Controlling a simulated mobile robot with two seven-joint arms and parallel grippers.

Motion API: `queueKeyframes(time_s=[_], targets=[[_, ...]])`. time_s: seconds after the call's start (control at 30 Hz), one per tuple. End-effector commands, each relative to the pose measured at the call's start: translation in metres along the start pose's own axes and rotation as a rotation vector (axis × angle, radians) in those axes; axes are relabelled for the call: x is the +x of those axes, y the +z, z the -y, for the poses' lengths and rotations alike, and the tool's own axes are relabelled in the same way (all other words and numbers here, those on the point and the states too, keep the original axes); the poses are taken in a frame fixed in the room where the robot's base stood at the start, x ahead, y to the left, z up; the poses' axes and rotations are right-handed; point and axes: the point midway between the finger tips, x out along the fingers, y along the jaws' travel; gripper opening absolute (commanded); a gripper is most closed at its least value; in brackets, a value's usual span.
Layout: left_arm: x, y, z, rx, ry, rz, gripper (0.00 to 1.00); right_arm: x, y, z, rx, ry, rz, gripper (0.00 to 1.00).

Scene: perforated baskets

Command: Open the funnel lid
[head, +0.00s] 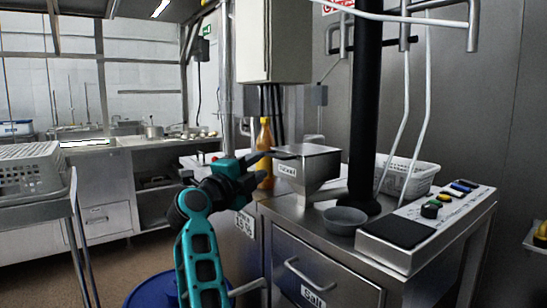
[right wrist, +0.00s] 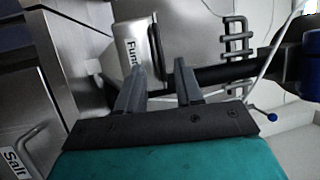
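The metal funnel (head: 322,172), labelled "Funnel", stands on the steel counter with a flat top. Its lid (head: 309,149) appears shut, though the lid's edge is hard to make out. My right gripper (head: 274,156) is at the funnel's upper left, with its dark fingers near the top rim. In the right wrist view the right gripper (right wrist: 160,68) has its fingers apart, and the labelled funnel face (right wrist: 133,48) lies just beyond them. I cannot tell whether a finger touches the lid. My left gripper is not in view.
A grey bowl (head: 344,220) and a control panel with buttons (head: 430,225) are right of the funnel. A black column (head: 364,110) rises behind the bowl. A yellow bottle (head: 265,150) stands behind my gripper. White baskets (head: 408,175) are behind the column and at far left.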

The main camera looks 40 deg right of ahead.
Motion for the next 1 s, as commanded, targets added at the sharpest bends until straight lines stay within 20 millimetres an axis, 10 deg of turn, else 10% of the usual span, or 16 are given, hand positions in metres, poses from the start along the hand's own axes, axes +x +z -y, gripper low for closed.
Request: queueKeyframes(time_s=[0.4,0.8,1.0], targets=[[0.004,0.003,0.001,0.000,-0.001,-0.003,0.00,0.068,0.000,0.000,-0.001,-0.002,0.000,0.36],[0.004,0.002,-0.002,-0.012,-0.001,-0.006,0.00,0.074,0.000,0.000,0.000,-0.001,0.000,0.35],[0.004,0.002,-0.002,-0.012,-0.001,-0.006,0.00,0.074,0.000,0.000,0.000,-0.001,0.000,0.16]])
